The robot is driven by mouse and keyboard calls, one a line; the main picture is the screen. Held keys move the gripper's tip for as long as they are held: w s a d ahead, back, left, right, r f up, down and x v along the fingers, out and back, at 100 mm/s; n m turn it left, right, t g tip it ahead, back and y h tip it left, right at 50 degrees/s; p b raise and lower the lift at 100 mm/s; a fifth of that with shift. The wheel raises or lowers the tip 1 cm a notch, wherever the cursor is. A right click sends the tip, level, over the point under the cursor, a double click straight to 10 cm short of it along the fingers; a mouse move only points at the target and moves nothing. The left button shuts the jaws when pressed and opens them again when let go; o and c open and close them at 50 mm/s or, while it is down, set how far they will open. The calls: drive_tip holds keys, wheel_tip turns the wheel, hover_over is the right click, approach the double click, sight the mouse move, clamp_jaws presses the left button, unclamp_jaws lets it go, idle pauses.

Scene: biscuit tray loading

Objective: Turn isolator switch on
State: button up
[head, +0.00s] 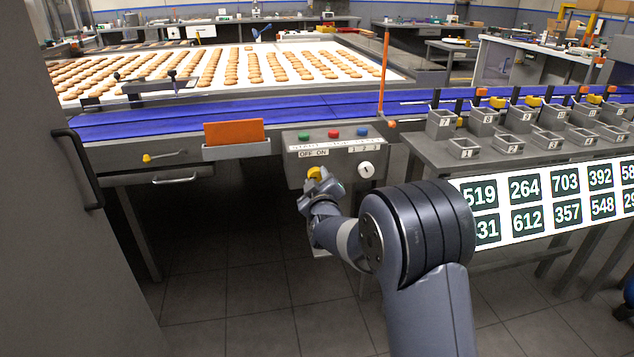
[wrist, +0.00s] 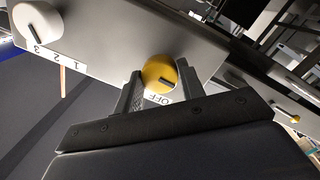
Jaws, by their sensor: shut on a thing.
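The isolator switch is a yellow round knob (head: 314,173) on the front of the grey control box (head: 340,145), under an OFF/ON label (head: 313,153). In the wrist view the yellow knob (wrist: 158,72) sits between the two fingers of my gripper (wrist: 160,84), one on each side. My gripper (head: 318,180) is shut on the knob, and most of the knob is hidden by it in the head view. A dark mark on the knob face points to the right in the wrist view. The OFF print shows beside it; ON is hidden there.
A white selector knob (head: 366,170) marked 1 2 3 is right of the switch. Green, red and blue buttons top the box. An orange folder (head: 234,133) in a holder stands to its left. The blue conveyor (head: 240,108) runs behind. Numbered bins (head: 465,148) are at right.

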drive_tip(key=m+b, duration=0.3)
drive_tip(key=m, duration=0.1)
drive_tip(key=shift+f+m, duration=0.15)
drive_tip(key=shift+m, duration=0.25)
drive_tip(key=m+b, duration=0.4)
drive_tip(key=shift+g, duration=0.4)
drive_tip(key=m+y+b, duration=0.1)
drive_tip(key=m+b, duration=0.4)
drive_tip(key=shift+m+b, duration=1.2)
drive_tip(key=shift+b, duration=0.3)
drive_tip(key=shift+r, duration=0.2)
drive_tip(key=o, duration=1)
drive_tip(key=shift+s, duration=0.1)
drive_tip(key=v, duration=1)
drive_tip(key=shift+s+d+r, duration=0.25)
